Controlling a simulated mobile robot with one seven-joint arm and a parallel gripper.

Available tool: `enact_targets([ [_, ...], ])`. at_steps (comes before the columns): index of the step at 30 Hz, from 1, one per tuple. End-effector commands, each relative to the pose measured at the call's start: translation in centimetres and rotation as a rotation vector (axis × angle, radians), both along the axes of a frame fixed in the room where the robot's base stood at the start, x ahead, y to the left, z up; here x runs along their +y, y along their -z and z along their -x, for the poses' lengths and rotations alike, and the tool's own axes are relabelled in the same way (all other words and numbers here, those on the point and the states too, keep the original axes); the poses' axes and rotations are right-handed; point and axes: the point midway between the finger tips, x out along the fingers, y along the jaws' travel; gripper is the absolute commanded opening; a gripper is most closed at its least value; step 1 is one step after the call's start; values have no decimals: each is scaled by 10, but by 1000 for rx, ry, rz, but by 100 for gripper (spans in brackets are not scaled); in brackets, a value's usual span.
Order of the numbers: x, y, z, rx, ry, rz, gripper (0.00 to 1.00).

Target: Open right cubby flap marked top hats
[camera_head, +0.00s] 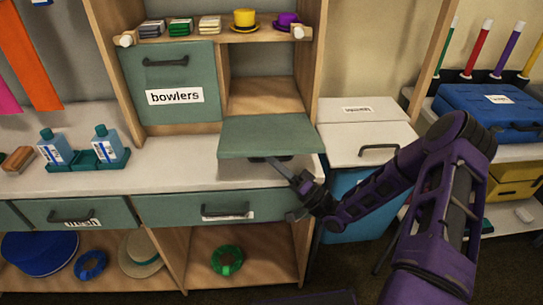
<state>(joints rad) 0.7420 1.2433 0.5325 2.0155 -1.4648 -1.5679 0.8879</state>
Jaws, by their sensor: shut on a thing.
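The right cubby flap (262,136) is a green panel. It is swung down and sticks out roughly level over the pale counter, so its inner side faces up and no marking on it shows. The right cubby (262,95) behind it is open and looks empty. My gripper (278,166) is under the flap's front edge, shut on a dark handle there; the grip is small and partly hidden by the flap. The left cubby flap (168,84), marked "bowlers", is closed and upright.
Below the flap is a drawer (200,209) with a handle, close to my wrist. A blue bin (352,190) with a white lid stands right of the counter, near my arm. Blue bottles (108,143) stand on the counter at left.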

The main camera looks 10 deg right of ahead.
Motion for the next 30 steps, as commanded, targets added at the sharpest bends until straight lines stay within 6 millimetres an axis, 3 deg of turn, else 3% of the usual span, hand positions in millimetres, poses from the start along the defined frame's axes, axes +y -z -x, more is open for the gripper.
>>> enact_targets([
  [11,-1,0,-3,-4,8,0,0],
  [12,-1,0,-3,-4,8,0,23],
  [13,-1,0,-3,-4,7,0,28],
  [25,-2,0,0,-4,3,-1,28],
  [30,-15,10,9,-1,7,0,28],
])
